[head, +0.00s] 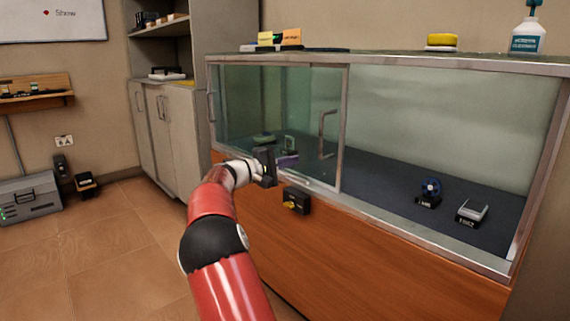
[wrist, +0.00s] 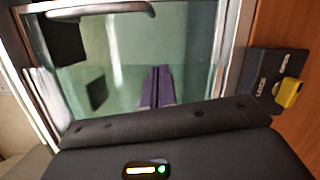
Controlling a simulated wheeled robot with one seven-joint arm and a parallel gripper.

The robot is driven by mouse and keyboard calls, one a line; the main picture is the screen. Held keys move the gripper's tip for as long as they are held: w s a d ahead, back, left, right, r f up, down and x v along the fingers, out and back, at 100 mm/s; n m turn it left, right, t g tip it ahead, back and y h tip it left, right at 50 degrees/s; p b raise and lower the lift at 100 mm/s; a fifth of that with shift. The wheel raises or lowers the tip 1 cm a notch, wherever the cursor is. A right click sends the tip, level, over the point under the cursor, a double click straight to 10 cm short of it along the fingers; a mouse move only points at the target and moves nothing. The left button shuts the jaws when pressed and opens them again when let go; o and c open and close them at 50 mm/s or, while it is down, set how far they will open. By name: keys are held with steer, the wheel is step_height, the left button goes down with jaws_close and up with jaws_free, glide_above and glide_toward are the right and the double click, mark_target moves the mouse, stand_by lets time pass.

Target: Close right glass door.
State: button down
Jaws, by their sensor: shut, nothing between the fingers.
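The glass display case has its greenish glass panes together on the left half, where the right glass door (head: 300,90) appears slid over the left one. An upright metal handle (head: 325,135) stands near the door's right frame edge. The handle also shows at the top of the wrist view (wrist: 100,10). The right half of the case looks uncovered. My gripper (head: 288,160) is in front of the panes, left of and below the handle, apart from it. Its purple fingers (wrist: 156,88) are shut and empty. Whether they touch the glass cannot be told.
A black lock box with a yellow part (head: 296,200) sits on the wooden front below the door. A blue-wheeled item (head: 429,191) and a grey device (head: 472,211) stand inside on the right. A spray bottle (head: 528,35) and yellow sponge (head: 441,41) are on top.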

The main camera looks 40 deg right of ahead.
steer(key=s+d+r, duration=0.1)
steer(key=s+d, duration=0.4)
steer(key=d, duration=0.1)
steer(key=shift+d+b, duration=0.3)
steer(key=shift+b, duration=0.1)
